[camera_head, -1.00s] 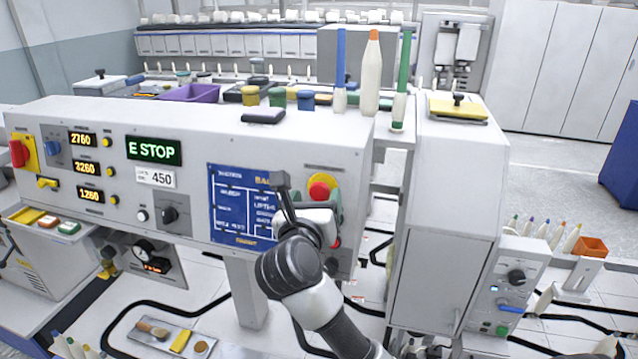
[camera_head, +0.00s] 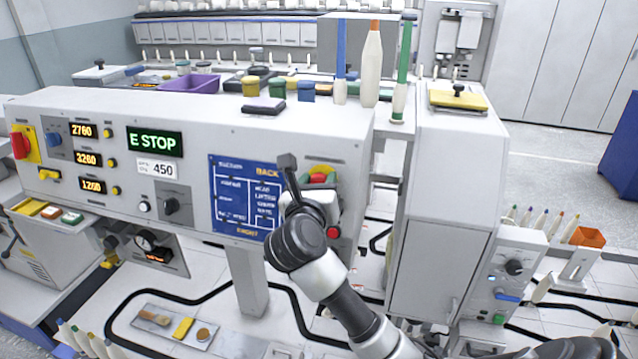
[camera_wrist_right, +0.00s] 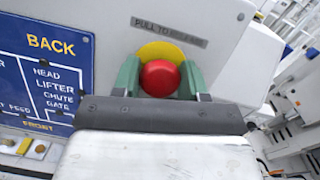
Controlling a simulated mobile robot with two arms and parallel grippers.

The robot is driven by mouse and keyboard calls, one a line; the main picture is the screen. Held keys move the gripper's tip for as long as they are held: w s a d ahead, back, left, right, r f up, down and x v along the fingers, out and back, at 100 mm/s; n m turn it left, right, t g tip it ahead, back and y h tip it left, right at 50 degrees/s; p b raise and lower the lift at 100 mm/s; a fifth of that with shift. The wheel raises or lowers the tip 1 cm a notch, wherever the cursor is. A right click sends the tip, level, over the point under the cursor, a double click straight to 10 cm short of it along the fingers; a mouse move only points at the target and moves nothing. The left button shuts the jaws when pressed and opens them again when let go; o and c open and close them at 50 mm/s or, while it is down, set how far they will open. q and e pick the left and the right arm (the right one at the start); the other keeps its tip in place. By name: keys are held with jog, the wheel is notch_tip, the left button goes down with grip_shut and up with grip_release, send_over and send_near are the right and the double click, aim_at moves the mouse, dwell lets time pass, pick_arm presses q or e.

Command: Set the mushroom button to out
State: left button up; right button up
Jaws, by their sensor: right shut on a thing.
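The red mushroom button (camera_wrist_right: 160,78) sits on a yellow disc (camera_wrist_right: 160,50) on the panel, under a label that begins "PULL TO". In the head view the button (camera_head: 318,178) is mostly hidden behind my right gripper (camera_head: 318,186). In the right wrist view my right gripper (camera_wrist_right: 162,80) has one green finger on each side of the red head, shut on it. The green display (camera_head: 154,142) reads "E STOP". My left gripper is not in view.
A blue "BACK" panel (camera_head: 232,200) is left of the button. A smaller red button (camera_head: 333,232) lies just below my gripper. Bobbins and small pots stand on top of the cabinet. A grey cabinet (camera_head: 440,240) stands to the right.

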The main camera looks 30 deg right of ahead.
jog(key=shift+s+a, duration=0.3)
jog(key=shift+a, duration=0.1)
grip_shut()
jog(key=o, duration=0.8)
grip_release()
jog(key=o, duration=0.5)
jog(key=shift+s+a+r, duration=0.1)
jog(key=shift+r, duration=0.05)
jog(key=shift+c, duration=0.2)
jog(key=b+v, duration=0.4)
jog(key=v, duration=0.7)
